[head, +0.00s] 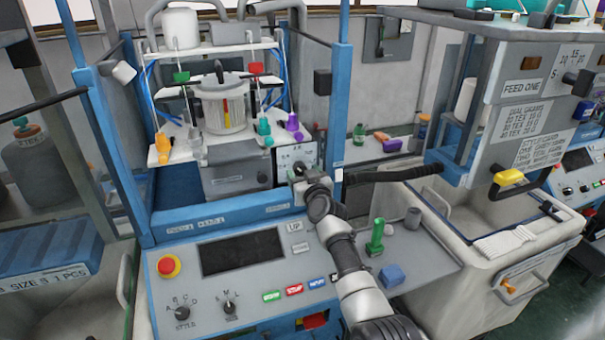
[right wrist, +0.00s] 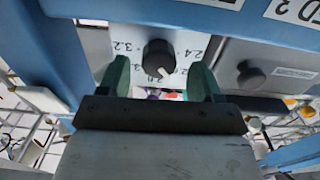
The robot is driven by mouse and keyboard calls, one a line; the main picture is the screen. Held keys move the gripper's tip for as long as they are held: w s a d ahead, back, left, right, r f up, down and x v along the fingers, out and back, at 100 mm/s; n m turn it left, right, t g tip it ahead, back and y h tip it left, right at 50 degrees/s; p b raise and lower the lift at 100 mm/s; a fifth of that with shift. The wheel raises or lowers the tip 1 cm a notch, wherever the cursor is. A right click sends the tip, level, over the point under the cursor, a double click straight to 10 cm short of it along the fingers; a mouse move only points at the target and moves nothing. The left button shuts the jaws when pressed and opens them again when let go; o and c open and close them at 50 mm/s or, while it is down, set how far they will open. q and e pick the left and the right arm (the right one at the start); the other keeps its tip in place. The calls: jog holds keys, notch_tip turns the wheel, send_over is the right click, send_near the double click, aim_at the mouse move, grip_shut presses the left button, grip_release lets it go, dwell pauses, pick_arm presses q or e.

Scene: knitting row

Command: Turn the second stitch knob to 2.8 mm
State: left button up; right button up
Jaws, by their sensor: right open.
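A dark round stitch knob (right wrist: 158,54) with a white pointer mark sits on a white dial plate (right wrist: 125,38). Numbers such as 3.2 and 2.4 can be read around it; others are partly hidden. The mark points down and slightly right in the right wrist view. My right gripper (right wrist: 161,72) is open, its two green fingers on either side of the knob with gaps showing. In the head view the dial plate (head: 296,155) is on the blue-framed machine, and my right gripper (head: 310,186) is in front of it, partly covering the knob. My left gripper is not in view.
A second dark knob (right wrist: 250,75) is beside the dial in the right wrist view. In the head view, a blue rail (head: 235,217) and a control panel with a red stop button (head: 169,267) lie below. Colored cones (head: 292,122) stand on a shelf above.

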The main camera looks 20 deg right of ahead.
jog(key=shift+w, duration=0.65)
jog(key=c, duration=0.9)
jog(key=shift+m, duration=0.3)
jog(key=m+b, duration=0.1)
jog(key=m, duration=0.2)
jog(key=shift+m, duration=2)
